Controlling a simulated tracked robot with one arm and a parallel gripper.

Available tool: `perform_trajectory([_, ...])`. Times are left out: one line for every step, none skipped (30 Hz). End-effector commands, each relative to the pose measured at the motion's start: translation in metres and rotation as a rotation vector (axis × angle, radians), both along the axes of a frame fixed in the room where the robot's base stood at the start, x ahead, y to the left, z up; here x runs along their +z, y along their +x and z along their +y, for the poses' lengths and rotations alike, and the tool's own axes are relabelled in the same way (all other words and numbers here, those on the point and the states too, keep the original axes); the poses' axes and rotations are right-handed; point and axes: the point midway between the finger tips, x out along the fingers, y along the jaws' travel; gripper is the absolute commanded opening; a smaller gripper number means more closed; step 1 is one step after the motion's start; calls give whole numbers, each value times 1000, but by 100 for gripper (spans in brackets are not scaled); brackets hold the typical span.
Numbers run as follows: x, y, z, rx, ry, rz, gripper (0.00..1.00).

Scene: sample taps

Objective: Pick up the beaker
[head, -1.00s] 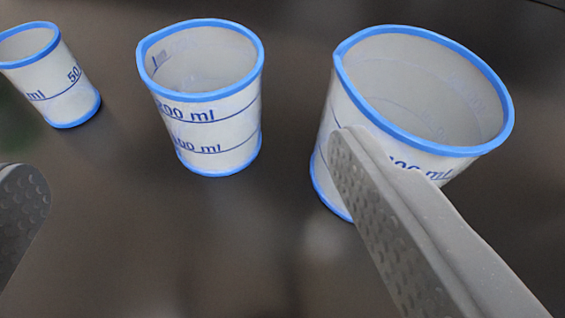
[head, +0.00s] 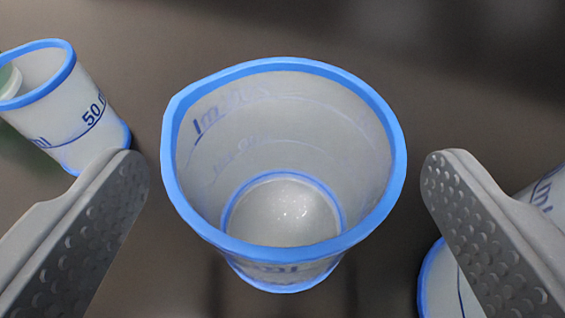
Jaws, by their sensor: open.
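A white, blue-rimmed beaker (head: 282,245) stands upright in the middle of the head view. I look down into it and it appears empty. My gripper (head: 285,180) is open, with one grey, studded finger on each side of this beaker. Gaps show between both fingers and its wall. A smaller beaker (head: 75,110) marked 50 stands at the left, partly behind the left finger. Another beaker (head: 436,285) is at the lower right, mostly hidden behind the right finger and cut off by the frame. I cannot tell which beaker the task means.
The dark, smooth surface (head: 300,30) is bare behind the middle beaker. The left and right beakers stand close to the fingers. A green thing shows at the far left edge, too cut off to tell.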

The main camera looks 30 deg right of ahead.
Motion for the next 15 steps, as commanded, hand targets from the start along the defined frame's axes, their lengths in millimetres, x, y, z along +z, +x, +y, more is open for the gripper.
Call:
perform_trajectory([-2, 3, -1, 0, -1, 0, 85])
perform_trajectory([-2, 6, -3, 0, -1, 0, 85])
perform_trajectory([-4, 10, -4, 0, -1, 0, 85])
perform_trajectory([-5, 13, -6, 0, -1, 0, 85])
perform_trajectory([-6, 16, -8, 0, -1, 0, 85])
perform_trajectory([-8, 21, -10, 1, -1, -1, 85])
perform_trajectory([-9, 24, -11, 1, -1, -1, 85])
perform_trajectory([-10, 28, -13, 1, 0, 0, 85])
perform_trajectory([-12, 31, -15, 1, -1, -1, 85])
perform_trajectory([-12, 34, -16, 1, -1, -2, 85])
perform_trajectory([-13, 36, -18, 1, -2, -2, 85])
perform_trajectory([-13, 39, -19, 0, -3, -3, 85])
perform_trajectory([-14, 40, -20, 0, -3, -3, 85])
perform_trajectory([-14, 41, -20, 0, -2, -2, 85])
perform_trajectory([-14, 42, -21, 0, -1, -3, 85])
